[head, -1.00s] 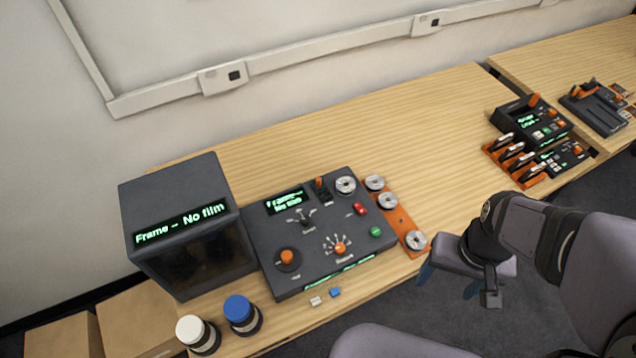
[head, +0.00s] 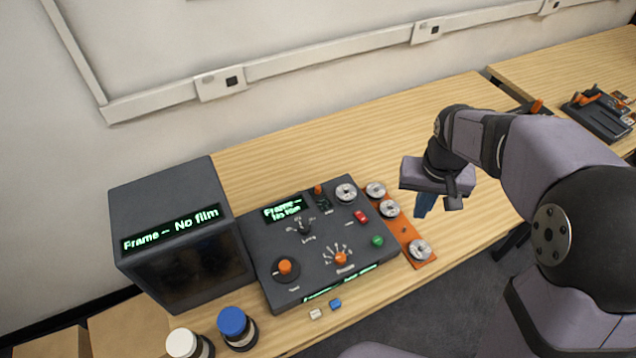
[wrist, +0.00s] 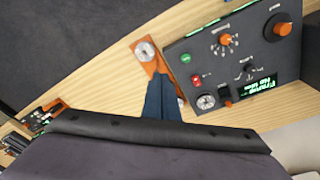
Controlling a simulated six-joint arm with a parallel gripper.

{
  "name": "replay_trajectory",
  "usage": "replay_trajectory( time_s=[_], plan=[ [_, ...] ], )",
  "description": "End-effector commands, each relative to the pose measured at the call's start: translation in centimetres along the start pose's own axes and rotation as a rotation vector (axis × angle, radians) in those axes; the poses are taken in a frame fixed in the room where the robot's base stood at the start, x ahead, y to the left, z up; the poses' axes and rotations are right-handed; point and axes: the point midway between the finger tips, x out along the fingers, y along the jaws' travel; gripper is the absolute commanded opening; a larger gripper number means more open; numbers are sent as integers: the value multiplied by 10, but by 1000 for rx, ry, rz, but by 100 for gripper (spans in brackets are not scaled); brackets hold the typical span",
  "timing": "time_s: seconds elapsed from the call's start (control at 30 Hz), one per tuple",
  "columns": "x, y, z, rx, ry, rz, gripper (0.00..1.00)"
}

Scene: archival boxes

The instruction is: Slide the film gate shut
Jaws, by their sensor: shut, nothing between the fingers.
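The dark control panel (head: 262,240) lies on the wooden desk. A small dark fitting with an orange knob (head: 318,189) stands at its back edge, beside a silver reel (head: 345,193). It may be the film gate; no label is readable, and I cannot tell its position. It also shows in the wrist view as an orange knob (wrist: 225,91). My gripper (head: 424,208) is shut and empty, above the desk to the right of the panel. In the wrist view its blue fingers (wrist: 161,80) overlap the orange reel strip.
An orange strip (head: 408,232) with several silver reels lies along the panel's right side. A dark viewer box (head: 172,200) stands to the left. White-capped (head: 183,344) and blue-capped (head: 233,322) jars stand in front. Bare desk (head: 330,140) lies behind the panel.

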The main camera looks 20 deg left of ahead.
Motion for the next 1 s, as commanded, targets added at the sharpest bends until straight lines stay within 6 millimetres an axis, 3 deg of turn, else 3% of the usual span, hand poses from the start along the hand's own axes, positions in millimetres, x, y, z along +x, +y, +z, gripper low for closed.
replay_trajectory(
  time_s=[0.2, 0.5, 0.8, 1.0],
  plan=[
    [20, -57, -64, -58, 56, -5, 0],
    [42, -149, -126, -122, 137, -25, 0],
    [59, -227, -150, -163, 198, -51, 0],
    [63, -251, -154, -173, 216, -61, 0]
  ],
)
